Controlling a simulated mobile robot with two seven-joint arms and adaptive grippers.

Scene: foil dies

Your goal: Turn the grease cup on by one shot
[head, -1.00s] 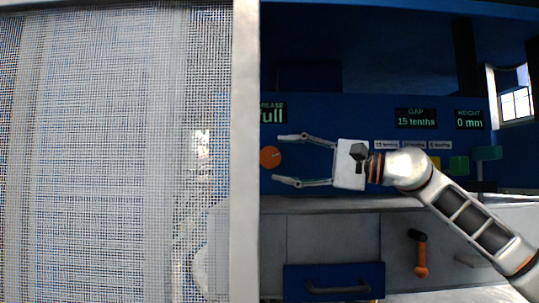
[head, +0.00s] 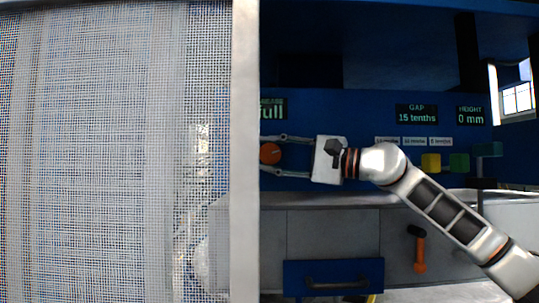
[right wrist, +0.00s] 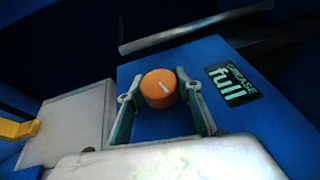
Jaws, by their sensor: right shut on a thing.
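The grease cup (head: 270,153) is an orange round knob on the blue panel, just right of the mesh screen's edge. My left gripper is not in view.
A mesh screen with a pale post (head: 245,150) fills the left side. Displays read gap 15 tenths (head: 416,114) and height 0 mm (head: 470,116). Yellow (head: 431,162) and green (head: 459,163) blocks stand at right. An orange-handled tool (head: 419,252) hangs below the ledge.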

